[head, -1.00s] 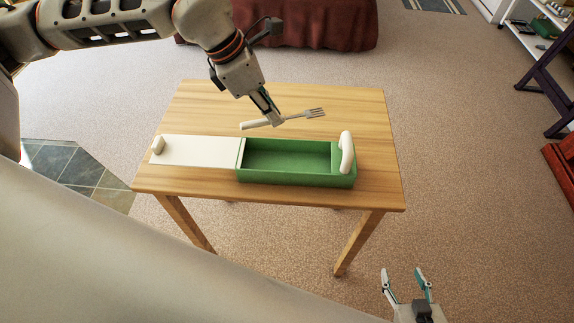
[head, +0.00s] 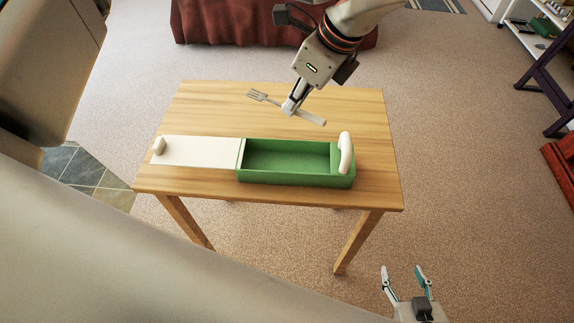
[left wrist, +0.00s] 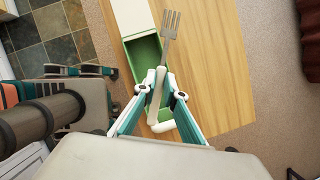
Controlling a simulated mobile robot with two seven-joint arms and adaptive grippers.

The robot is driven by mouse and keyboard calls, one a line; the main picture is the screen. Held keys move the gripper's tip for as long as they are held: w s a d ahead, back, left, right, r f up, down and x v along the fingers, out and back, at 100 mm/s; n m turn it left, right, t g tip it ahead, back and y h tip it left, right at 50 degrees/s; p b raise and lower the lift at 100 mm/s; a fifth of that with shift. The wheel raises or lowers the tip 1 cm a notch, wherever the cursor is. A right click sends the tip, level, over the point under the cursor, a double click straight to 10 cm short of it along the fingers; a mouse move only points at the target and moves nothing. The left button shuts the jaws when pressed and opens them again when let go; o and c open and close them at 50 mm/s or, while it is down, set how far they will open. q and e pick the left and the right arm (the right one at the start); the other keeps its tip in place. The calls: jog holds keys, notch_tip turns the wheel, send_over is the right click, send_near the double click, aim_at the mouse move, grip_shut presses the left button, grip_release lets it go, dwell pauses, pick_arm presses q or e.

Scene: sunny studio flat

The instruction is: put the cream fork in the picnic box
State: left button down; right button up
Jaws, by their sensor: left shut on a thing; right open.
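The cream fork (head: 311,116) has a cream handle and grey tines. My left gripper (head: 290,108) is shut on it near the middle and holds it above the table, behind the box opening. In the head view the tines point to the upper left. In the left wrist view the fork (left wrist: 168,48) lies between the fingertips of the left gripper (left wrist: 159,88). The green picnic box (head: 296,179) stands on the table with its cream lid (head: 195,151) slid to the left. Its open compartment looks empty. My right gripper (head: 404,281) is open and empty at the bottom right.
The wooden table (head: 210,107) has clear top behind the box. A white handle (head: 346,153) stands up at the box's right end, and a cream knob (head: 158,146) is on the lid's left end. A red-brown draped piece (head: 230,25) stands behind the table.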

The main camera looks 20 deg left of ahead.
aim_at(292, 167)
pick_arm(q)
jog(key=n, duration=0.1)
jog(key=n+g, duration=0.1)
jog(key=n, duration=0.1)
jog(key=d+n+g, duration=0.1)
jog(key=n, duration=0.1)
jog(key=shift+r, duration=0.4)
jog(key=shift+s+f, duration=0.1)
jog(key=shift+f, duration=0.1)
notch_tip(292, 167, down, 20)
jog(key=shift+r+p, duration=0.2)
jog(key=shift+p, duration=0.55)
jog(key=c, duration=2.1)
grip_release()
jog(key=shift+r, duration=0.1)
jog(key=b+v, duration=0.1)
jog(key=v, duration=1.1)
